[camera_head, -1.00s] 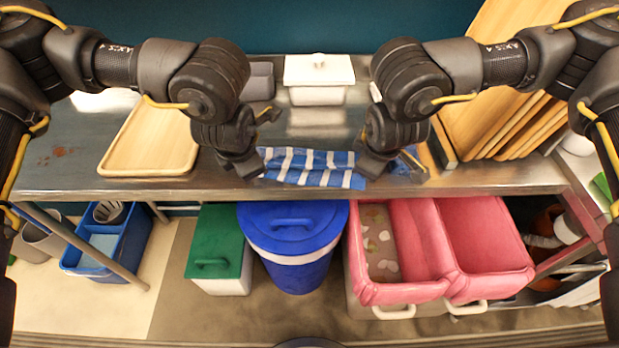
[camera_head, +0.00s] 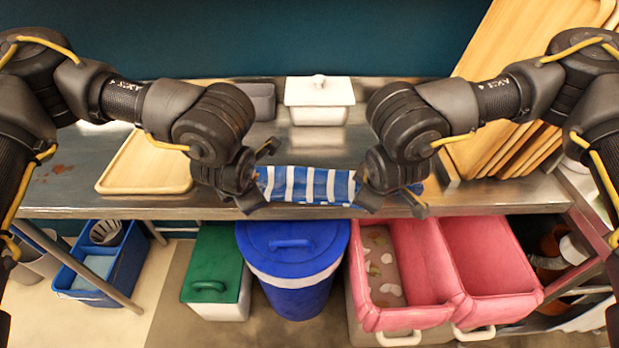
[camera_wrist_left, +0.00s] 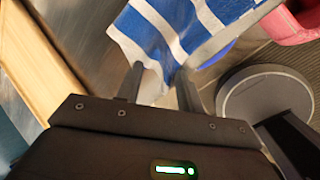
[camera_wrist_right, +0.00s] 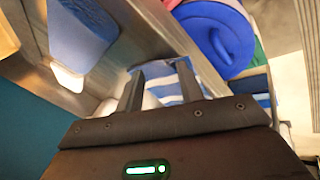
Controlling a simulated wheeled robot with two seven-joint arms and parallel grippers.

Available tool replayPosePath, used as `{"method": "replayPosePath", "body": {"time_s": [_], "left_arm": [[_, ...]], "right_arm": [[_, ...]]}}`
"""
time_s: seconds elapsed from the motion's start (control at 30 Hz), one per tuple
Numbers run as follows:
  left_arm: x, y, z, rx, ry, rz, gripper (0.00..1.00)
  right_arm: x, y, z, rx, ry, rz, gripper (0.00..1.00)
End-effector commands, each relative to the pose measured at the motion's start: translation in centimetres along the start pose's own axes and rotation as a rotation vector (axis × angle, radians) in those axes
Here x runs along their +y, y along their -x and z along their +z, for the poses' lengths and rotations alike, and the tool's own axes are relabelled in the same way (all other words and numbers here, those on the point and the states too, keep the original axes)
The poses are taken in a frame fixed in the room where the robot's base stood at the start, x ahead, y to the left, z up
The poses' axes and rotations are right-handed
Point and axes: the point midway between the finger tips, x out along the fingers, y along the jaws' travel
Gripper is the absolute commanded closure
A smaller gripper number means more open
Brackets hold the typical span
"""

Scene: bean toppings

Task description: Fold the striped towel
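The blue and white striped towel (camera_head: 305,184) lies as a wide strip along the front edge of the steel table. My left gripper (camera_head: 252,203) is at the towel's left end and my right gripper (camera_head: 368,200) is in front of its right part. In the left wrist view, the towel (camera_wrist_left: 175,28) spreads beyond the parted left fingers (camera_wrist_left: 160,82), and a corner of it shows between them. In the right wrist view, striped cloth (camera_wrist_right: 172,88) shows between the parted right fingers (camera_wrist_right: 160,82). Neither gripper visibly pinches it. The right arm hides part of the towel.
A wooden tray (camera_head: 148,186) lies left on the table (camera_head: 65,195). A white lidded box (camera_head: 320,92) and a grey container (camera_head: 262,97) stand behind. Wooden boards (camera_head: 500,150) lean at right. Below are a blue bin (camera_head: 292,280), a green-lidded bin (camera_head: 208,288) and pink tubs (camera_head: 485,260).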

Motion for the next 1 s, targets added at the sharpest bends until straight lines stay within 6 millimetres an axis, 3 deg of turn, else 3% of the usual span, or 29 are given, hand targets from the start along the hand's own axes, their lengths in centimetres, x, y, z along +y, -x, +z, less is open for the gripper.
{"method": "replayPosePath", "body": {"time_s": [0.17, 0.7, 1.0], "left_arm": [[-0.1, 0.5, 0.1, -0.002, -0.003, -0.003, 0.60], [-0.7, 9.3, -0.3, -0.003, -0.003, -0.001, 0.60], [-0.9, 10.8, -0.5, 0.000, -0.001, -0.003, 0.60]], "right_arm": [[-0.1, 0.5, 0.0, -0.001, 0.002, -0.003, 0.60], [-0.7, 9.2, 0.3, 0.002, 0.004, -0.002, 0.60], [-0.9, 10.7, 0.5, -0.001, 0.000, -0.003, 0.60]]}}
